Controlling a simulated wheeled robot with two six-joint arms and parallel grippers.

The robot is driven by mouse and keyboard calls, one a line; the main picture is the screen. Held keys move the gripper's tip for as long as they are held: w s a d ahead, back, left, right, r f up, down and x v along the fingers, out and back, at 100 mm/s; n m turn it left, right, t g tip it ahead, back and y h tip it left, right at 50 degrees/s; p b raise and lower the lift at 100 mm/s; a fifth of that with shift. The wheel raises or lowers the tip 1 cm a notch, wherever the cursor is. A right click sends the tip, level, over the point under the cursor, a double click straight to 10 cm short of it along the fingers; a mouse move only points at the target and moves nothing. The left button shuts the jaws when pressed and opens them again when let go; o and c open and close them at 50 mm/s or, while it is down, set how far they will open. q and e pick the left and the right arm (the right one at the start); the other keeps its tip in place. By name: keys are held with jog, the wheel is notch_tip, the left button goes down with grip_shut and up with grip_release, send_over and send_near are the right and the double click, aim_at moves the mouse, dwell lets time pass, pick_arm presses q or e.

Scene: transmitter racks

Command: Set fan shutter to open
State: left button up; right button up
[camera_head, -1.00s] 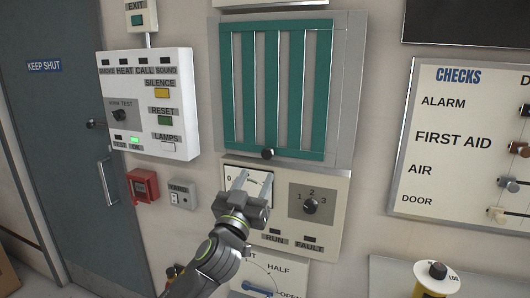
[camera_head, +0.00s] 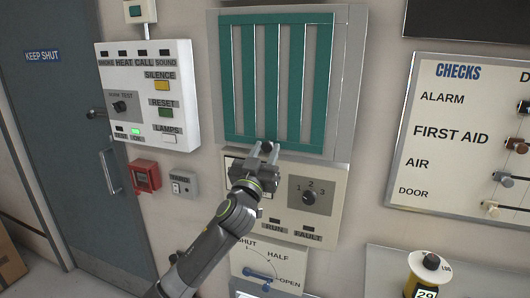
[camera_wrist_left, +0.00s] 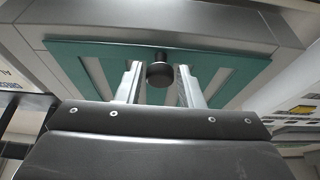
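A teal slatted shutter (camera_head: 276,85) sits in a grey frame on the wall, with light gaps between its slats. A black round knob (camera_head: 270,147) stands out at its bottom edge. My left gripper (camera_head: 264,151) is at this knob. In the left wrist view, its two fingers are apart with the knob (camera_wrist_left: 160,74) between them, and gaps show on both sides. Below is a plate (camera_head: 281,258) marked SHUT, HALF and OPEN with a blue lever (camera_head: 259,276); the lever is low on the plate. My right gripper is not in view.
Just under the shutter is a panel (camera_head: 332,228) with a gauge partly hidden by my gripper and a 1-2-3 rotary knob (camera_head: 309,197). A white alarm panel (camera_head: 181,112) projects at left. A checks board (camera_head: 458,150) hangs at right.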

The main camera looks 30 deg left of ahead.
aim_at(284, 141)
pick_arm(q)
grip_shut()
jog(key=shift+w+d, duration=0.2)
jog(key=shift+d, duration=0.6)
jog(key=shift+w+d, duration=0.15)
jog(key=shift+d, duration=0.65)
jog(key=shift+a, duration=0.1)
jog(key=shift+o, duration=0.2)
grip_release()
jog(key=o, duration=0.3)
jog(key=shift+d, duration=0.3)
jog(key=shift+o, duration=0.2)
jog(key=shift+a, duration=0.1)
